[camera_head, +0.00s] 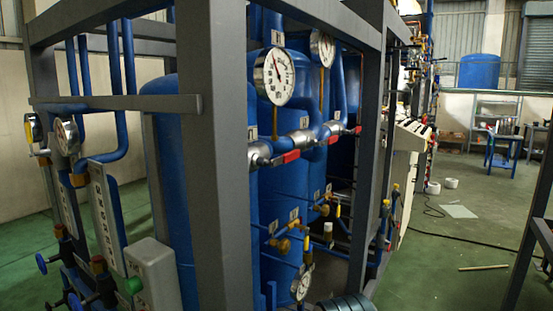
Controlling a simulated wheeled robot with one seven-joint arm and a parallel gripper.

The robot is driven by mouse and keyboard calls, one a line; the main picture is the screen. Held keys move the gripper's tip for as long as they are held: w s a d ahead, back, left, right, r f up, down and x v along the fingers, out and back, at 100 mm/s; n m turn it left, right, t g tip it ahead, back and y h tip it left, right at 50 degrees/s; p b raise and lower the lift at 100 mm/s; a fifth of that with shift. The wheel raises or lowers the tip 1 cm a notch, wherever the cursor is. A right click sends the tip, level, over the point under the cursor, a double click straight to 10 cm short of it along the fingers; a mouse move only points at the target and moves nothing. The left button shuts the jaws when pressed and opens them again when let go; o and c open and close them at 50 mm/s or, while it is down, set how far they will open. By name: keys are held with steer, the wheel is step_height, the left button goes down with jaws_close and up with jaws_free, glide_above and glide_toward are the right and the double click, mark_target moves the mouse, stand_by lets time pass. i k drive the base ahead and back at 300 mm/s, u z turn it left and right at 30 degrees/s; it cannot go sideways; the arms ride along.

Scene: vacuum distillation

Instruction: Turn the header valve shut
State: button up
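I cannot tell which one is the header valve. The grey frame post partly hides the pipe's left end. My gripper is not in view. A ribbed grey-blue round part at the bottom edge is cut off, and I cannot tell what it is.
A thick grey post (226,150) stands in front of the vessels. A large pressure gauge (274,77) sits above the pipe. Small brass valves (282,245) are below. A grey box with a green button (133,285) is at lower left. Green floor (440,270) is mostly open at right.

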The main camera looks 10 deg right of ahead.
mark_target(286, 158)
steer(key=u, duration=0.55)
steer(key=k, duration=1.3)
steer(key=i, duration=0.55)
steer(key=z, duration=0.9)
steer(key=i, duration=0.9)
steer(key=u, duration=0.1)
